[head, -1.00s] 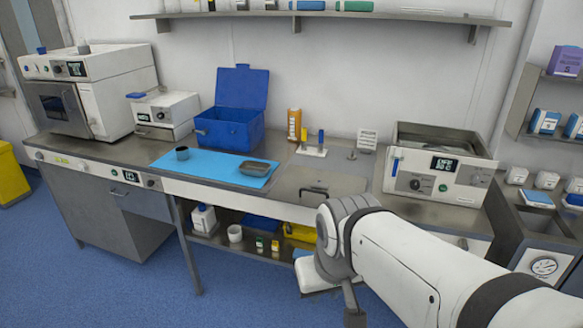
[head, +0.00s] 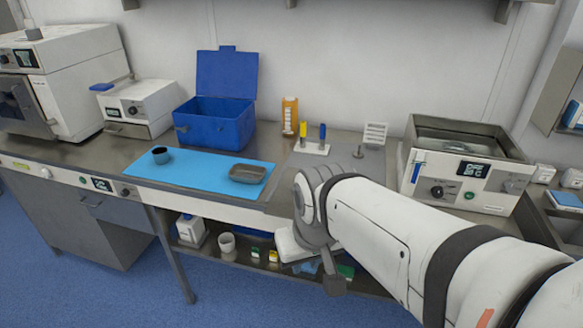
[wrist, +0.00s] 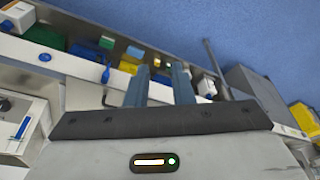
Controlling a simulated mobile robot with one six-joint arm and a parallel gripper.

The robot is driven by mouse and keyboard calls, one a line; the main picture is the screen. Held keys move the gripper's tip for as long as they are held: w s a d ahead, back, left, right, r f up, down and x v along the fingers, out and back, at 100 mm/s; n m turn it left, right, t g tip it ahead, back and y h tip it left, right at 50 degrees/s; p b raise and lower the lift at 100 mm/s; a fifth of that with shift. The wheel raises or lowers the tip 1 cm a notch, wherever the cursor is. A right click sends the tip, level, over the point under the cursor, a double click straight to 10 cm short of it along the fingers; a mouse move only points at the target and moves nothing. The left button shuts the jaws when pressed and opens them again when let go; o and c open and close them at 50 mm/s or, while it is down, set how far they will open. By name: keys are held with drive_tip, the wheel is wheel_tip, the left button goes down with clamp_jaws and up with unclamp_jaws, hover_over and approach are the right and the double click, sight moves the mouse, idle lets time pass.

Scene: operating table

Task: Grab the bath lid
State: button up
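The white water bath (head: 460,180) stands at the right of the counter with its steel tank open on top. The bath also shows at the left of the wrist view (wrist: 22,128). I cannot tell the gap between my gripper and the lid.
A blue mat (head: 200,175) holds a dark cup (head: 160,155) and a grey tray (head: 247,174). Behind are an open blue box (head: 215,122), an orange bottle (head: 289,115) and a stand (head: 311,148). Items sit on the shelf below the counter.

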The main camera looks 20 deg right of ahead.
drive_tip(key=w+a+f+m+t+y+b, duration=0.1)
drive_tip(key=w+f+m+y+b, duration=0.2)
drive_tip(key=w+f+m+y, duration=0.55)
drive_tip(key=w+d+f+m+t+h+b, duration=0.1)
drive_tip(key=w+d+m+t, duration=0.2)
drive_tip(key=d, duration=0.3)
drive_tip(key=w+d+f+m+t+h, duration=0.1)
drive_tip(key=w+d+m+t+h, duration=0.1)
drive_tip(key=w+d+m+t, duration=0.1)
drive_tip(key=w+d+f+m+t+h+b, duration=0.1)
drive_tip(key=w+d+m+t+h, duration=0.1)
drive_tip(key=w+d+m, duration=0.3)
drive_tip(key=shift+w+d+f+m+t+b, duration=0.1)
drive_tip(key=shift+w+d+t, duration=0.1)
drive_tip(key=shift+d, duration=0.6)
drive_tip(key=shift+w+d+f+m+t+b, duration=0.15)
drive_tip(key=shift+w+d, duration=0.1)
drive_tip(key=shift+d, duration=0.5)
drive_tip(key=shift+w+d+f+t+b, duration=0.1)
drive_tip(key=shift+w+d+t, duration=0.1)
drive_tip(key=shift+d, duration=0.6)
drive_tip(key=p+x, duration=0.1)
drive_tip(key=x, duration=0.6)
drive_tip(key=shift+a+p, duration=0.2)
drive_tip(key=shift+p, duration=0.15)
clamp_jaws()
